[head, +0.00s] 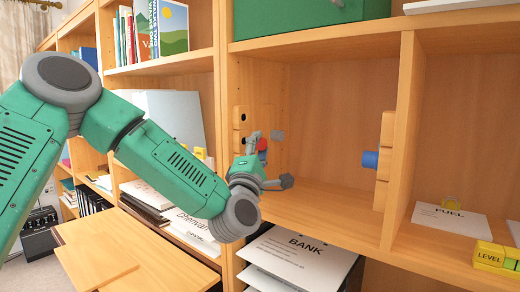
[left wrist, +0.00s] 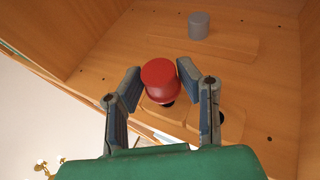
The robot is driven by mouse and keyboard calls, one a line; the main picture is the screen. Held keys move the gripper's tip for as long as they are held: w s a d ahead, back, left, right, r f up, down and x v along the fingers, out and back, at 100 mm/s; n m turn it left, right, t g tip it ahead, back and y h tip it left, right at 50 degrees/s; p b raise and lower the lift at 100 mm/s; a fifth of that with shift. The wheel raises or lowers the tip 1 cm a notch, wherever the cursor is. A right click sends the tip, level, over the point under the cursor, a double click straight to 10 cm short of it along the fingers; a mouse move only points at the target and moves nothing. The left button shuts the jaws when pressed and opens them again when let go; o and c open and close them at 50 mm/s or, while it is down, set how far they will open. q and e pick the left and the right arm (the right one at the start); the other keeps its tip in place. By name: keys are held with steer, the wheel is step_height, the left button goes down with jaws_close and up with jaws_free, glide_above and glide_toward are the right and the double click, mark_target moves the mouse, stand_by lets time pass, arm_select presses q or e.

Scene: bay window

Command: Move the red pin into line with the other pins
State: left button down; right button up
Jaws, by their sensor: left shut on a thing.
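The red pin (left wrist: 159,76) is between the two fingertips of my left gripper (left wrist: 160,80) in the left wrist view, with a finger against each side. In the head view only a small part of the red pin (head: 262,145) shows behind the gripper (head: 268,160), which is shut on it at the left wall of the shelf compartment. A grey pin (left wrist: 198,22) stands further up the same wooden panel; it also shows in the head view (head: 278,136). A blue pin (head: 370,159) sticks out from the wooden block (head: 387,150) on the right wall. The red pin's base is partly hidden.
Wooden pieces with dark holes (head: 240,117) are on the left wall near my gripper. The compartment floor (head: 325,210) is clear. A green box (head: 300,16) stands above, and BANK papers (head: 300,258) lie below. A FUEL card (head: 450,218) is at the right.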

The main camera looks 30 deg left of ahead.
arm_select(q)
steer(key=shift+b, duration=0.6)
stand_by(0.9)
steer(key=shift+w+a, duration=0.1)
steer(key=shift+a, duration=1.45)
steer(key=c, duration=1.2)
jaws_free()
steer(key=shift+r, duration=0.1)
steer(key=shift+o, duration=0.8)
steer(key=shift+a, duration=0.1)
steer(key=v, duration=1.2)
steer(key=shift+w+a, duration=0.1)
